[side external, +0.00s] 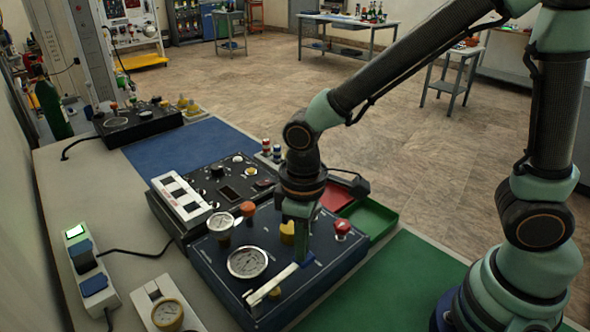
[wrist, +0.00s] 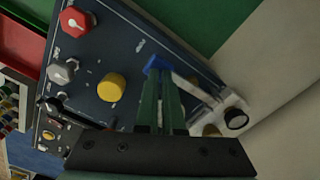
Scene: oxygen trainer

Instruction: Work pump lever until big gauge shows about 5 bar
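The blue pump panel (side external: 205,268) lies on the bench with its big white-faced gauge (side external: 247,262) facing up; its needle reading is too small to make out. The white pump lever (side external: 273,284) runs along the panel's front, its upper end at my gripper (side external: 285,268). In the wrist view the lever (wrist: 195,87) slants up-left to a blue tip (wrist: 156,64). My gripper's green fingers (wrist: 159,78) are close together right at this blue tip. Whether they are closed on the tip or only against it is unclear. The big gauge is not seen in the wrist view.
A red knob (side external: 342,228), yellow knob (side external: 287,232) and small gauge (side external: 221,222) stand on the panel near my gripper. A black instrument box (side external: 205,205) is behind it. A green tray (side external: 372,219) is at right. The green mat (side external: 405,270) is clear.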

